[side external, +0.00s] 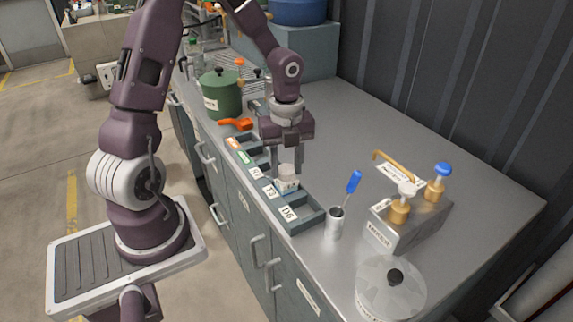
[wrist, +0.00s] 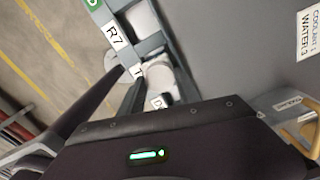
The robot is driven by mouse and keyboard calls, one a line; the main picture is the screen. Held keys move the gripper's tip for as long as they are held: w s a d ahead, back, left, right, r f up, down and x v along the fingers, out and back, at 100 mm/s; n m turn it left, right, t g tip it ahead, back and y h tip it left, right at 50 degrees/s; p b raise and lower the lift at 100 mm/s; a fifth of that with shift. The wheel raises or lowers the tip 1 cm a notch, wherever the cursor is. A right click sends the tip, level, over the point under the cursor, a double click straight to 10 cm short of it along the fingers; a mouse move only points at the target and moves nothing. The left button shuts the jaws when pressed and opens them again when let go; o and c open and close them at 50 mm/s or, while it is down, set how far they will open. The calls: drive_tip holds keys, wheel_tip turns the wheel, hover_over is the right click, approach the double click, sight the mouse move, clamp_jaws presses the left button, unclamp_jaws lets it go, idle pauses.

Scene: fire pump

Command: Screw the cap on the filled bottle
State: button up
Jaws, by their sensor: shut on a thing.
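My gripper (side external: 287,170) points down over the labelled grey tray (side external: 306,222) at the bench's front edge. It is shut on a white piece (side external: 287,177) at the tray's middle compartments. The piece also shows in the wrist view (wrist: 160,75), partly hidden by my gripper. I cannot tell whether it is the bottle, the cap or both together. A second white round thing (wrist: 145,25) lies in the compartment by the R7 label in the wrist view.
A metal cup (side external: 334,224) with a blue-handled tool (side external: 353,182), a grey box with brass knobs (side external: 410,222) and a clear round container (side external: 391,290) stand nearer. The bench's middle right is clear.

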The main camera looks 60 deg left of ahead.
drive_tip(key=m, duration=0.4)
drive_tip(key=shift+s, duration=0.1)
drive_tip(key=m, duration=0.6)
drive_tip(key=shift+a, duration=0.1)
drive_tip(key=o, duration=1.7)
drive_tip(key=shift+o, duration=0.2)
drive_tip(key=shift+r, duration=0.25)
drive_tip(key=shift+r, duration=1.15)
drive_tip(key=shift+r, duration=0.1)
drive_tip(key=shift+r, duration=2.5)
